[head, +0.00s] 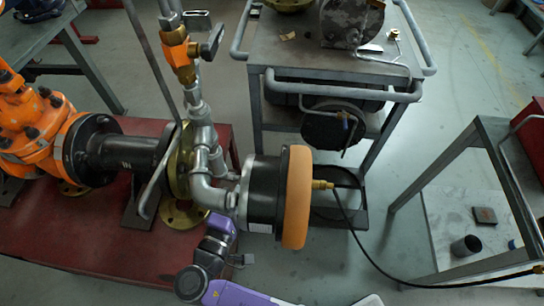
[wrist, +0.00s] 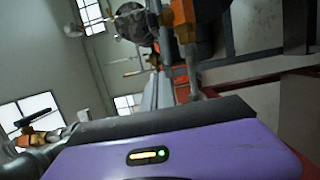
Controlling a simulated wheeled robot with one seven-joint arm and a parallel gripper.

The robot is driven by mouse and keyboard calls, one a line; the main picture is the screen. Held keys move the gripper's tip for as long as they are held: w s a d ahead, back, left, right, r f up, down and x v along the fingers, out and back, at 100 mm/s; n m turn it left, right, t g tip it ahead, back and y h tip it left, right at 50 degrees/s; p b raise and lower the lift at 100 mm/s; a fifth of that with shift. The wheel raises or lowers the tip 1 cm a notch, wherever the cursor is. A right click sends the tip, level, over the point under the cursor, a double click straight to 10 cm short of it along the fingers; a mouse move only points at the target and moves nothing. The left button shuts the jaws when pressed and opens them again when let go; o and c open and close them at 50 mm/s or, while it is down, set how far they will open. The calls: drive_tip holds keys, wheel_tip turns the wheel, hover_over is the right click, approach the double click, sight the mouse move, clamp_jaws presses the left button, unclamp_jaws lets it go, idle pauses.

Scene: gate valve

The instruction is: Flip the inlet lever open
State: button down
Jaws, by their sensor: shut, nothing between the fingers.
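An orange and brass valve body (head: 180,52) stands on the vertical grey pipe at the top. A dark lever (head: 212,40) sticks out at its right, and a flat grey handle (head: 197,18) sits above it. No label shows which is the inlet lever. My purple gripper (head: 220,230) is low, just below the pipe elbow and well apart from these handles. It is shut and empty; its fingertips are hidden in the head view. The wrist view shows its purple housing (wrist: 165,150) with orange fittings (wrist: 186,22) beyond and a dark lever on brass (wrist: 32,128) at left.
A black round body with an orange rim (head: 297,197) stands right of the elbow pipe (head: 210,192). A long grey rod handle (head: 155,185) slants left of it. A cable (head: 370,250) runs right. A grey cart (head: 330,60) stands behind; red bench (head: 90,240) below.

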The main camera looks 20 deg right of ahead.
drive_tip(key=shift+w+d, duration=0.1)
drive_tip(key=w+d+p, duration=0.2)
drive_tip(key=w+d, duration=0.3)
drive_tip(key=d, duration=0.5)
drive_tip(key=shift+d, duration=0.15)
drive_tip(key=shift+f, duration=0.1)
drive_tip(key=shift+d+m+g+h+b, duration=0.7)
drive_tip(key=shift+m+g+h+b, duration=0.1)
drive_tip(key=shift+g+b, duration=0.2)
